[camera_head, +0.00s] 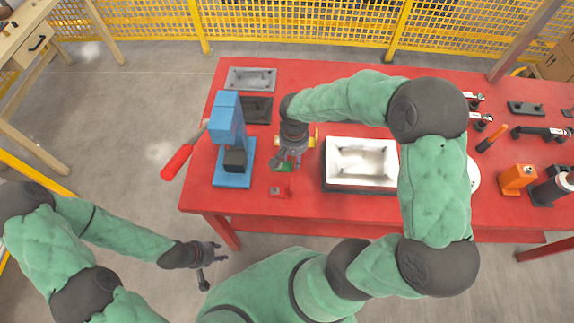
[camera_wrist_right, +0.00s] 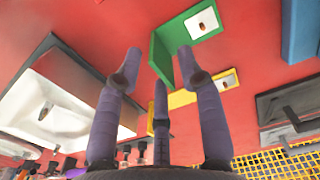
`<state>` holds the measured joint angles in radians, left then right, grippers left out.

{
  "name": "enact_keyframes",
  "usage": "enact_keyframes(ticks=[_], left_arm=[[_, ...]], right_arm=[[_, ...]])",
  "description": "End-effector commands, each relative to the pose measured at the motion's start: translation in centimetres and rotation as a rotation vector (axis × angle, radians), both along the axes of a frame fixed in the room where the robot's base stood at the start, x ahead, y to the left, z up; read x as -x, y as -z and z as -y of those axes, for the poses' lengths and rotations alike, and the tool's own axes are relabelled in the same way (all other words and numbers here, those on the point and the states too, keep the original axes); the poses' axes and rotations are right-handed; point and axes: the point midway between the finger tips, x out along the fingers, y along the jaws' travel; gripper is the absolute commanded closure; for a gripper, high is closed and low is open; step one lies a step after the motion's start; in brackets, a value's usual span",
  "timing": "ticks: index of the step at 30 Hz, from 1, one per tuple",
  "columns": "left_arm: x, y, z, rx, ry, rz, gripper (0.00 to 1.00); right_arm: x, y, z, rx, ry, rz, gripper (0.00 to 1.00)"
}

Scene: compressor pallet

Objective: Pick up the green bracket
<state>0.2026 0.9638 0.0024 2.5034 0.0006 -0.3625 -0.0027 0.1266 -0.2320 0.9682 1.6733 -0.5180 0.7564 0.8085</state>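The green bracket (camera_head: 286,167) stands on the red table below my right gripper (camera_head: 290,158), which partly covers it in the head view. In the right wrist view the bracket (camera_wrist_right: 201,24) shows an upright plate and a flat foot with a light hole plate. My right gripper (camera_wrist_right: 158,68) is open there, its fingers spread. The upright plate lies between the fingertips, nearer the right-hand finger; I cannot tell whether they touch. My left gripper (camera_head: 212,264) is open and empty, away from the table's front left.
A yellow bracket (camera_wrist_right: 184,98) lies close behind the green one, and a red bracket (camera_head: 280,191) lies in front. A blue press (camera_head: 229,122) stands to the left, and a white-lined bin (camera_head: 361,163) to the right. A red-handled lever (camera_head: 177,162) juts past the left edge.

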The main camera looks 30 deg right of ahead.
Motion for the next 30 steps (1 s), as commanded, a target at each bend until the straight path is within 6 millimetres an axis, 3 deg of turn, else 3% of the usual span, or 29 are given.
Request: enact_keyframes(ticks=[3, 9, 13, 14, 30], left_arm=[[0.0, 0.46, 0.0, 0.0, 0.0, 0.0, 0.6], [-0.01, 0.35, 0.0, 0.0, 0.0, 0.0, 0.6], [-0.01, 0.35, 0.0, 0.0, 0.0, 0.0, 0.6], [-0.01, 0.35, 0.0, 0.0, 0.0, 0.0, 0.6], [-0.01, 0.11, -0.01, 0.0, 0.0, 0.0, 0.6]], right_arm=[[-0.01, 1.15, 0.02, 0.0, 0.0, 0.0, 0.61], [-0.02, 1.08, 0.01, 0.001, 0.0, 0.001, 0.61], [-0.01, 1.07, 0.0, 0.001, 0.0, 0.001, 0.95], [-0.01, 1.08, 0.0, 0.001, 0.0, 0.001, 1.0], [-0.07, 0.36, 0.01, 0.0, 0.0, 0.002, 1.0]])
